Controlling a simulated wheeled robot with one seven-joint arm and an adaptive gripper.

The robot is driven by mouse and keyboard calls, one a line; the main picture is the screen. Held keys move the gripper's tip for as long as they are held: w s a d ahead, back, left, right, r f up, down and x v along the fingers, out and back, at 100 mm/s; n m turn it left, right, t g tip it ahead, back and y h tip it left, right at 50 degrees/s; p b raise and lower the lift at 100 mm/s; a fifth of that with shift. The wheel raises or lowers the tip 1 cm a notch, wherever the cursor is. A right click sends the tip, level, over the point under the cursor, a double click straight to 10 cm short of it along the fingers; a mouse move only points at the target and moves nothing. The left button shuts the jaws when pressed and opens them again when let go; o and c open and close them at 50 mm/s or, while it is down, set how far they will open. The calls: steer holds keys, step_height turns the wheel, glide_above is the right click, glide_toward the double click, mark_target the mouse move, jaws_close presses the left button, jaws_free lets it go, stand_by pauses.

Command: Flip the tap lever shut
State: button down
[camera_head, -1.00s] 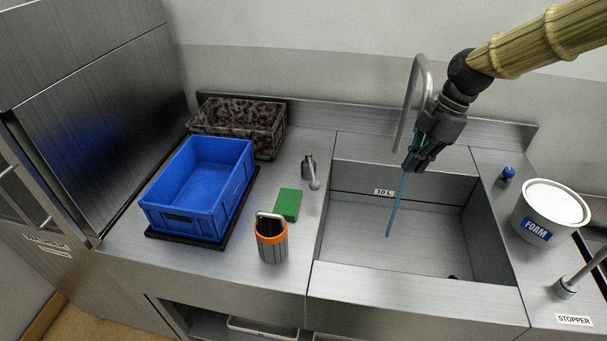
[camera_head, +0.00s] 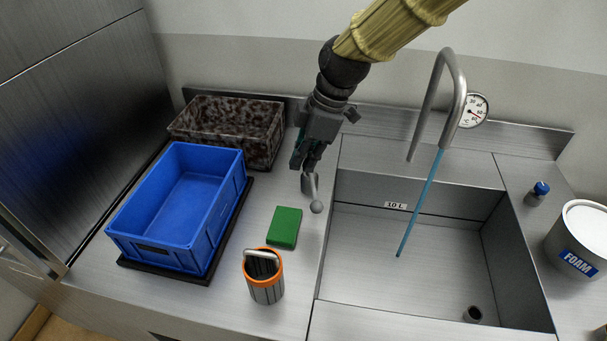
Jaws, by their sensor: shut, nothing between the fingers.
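The tap lever (camera_head: 314,196) is a short grey metal handle with a round knob, on the counter just left of the sink. Its upper end is partly hidden by my gripper (camera_head: 303,166). My gripper is shut and empty, pointing down right at the lever; I cannot tell whether they touch. The tap spout (camera_head: 456,90) is a tall bent grey pipe behind the sink. A thin blue stream of water (camera_head: 420,205) runs from it into the sink basin (camera_head: 380,265).
A green sponge (camera_head: 285,227), an orange-rimmed canister (camera_head: 263,278), a blue crate (camera_head: 215,240) and a speckled brown bin (camera_head: 255,112) stand left of the lever. A round gauge (camera_head: 476,110) is on the back wall. A foam tub (camera_head: 582,240) and a small blue-topped item (camera_head: 540,190) are at right.

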mark_target(313, 189)
steer(key=shift+w+a+f, duration=0.1)
steer(key=shift+w+a, duration=0.05)
steer(key=shift+a, duration=0.45)
steer(key=p+x, duration=0.2)
steer(key=x, duration=0.7)
steer(key=shift+f, duration=0.4)
steer(key=d+p, duration=0.1)
steer(key=d, duration=0.1)
steer(key=shift+w+d+r+p, duration=0.2)
steer(key=shift+d+r+p, duration=0.1)
steer(key=shift+p, duration=0.05)
steer(key=shift+w+d, duration=0.1)
steer(key=shift+d, duration=0.4)
steer(key=shift+d, duration=0.1)
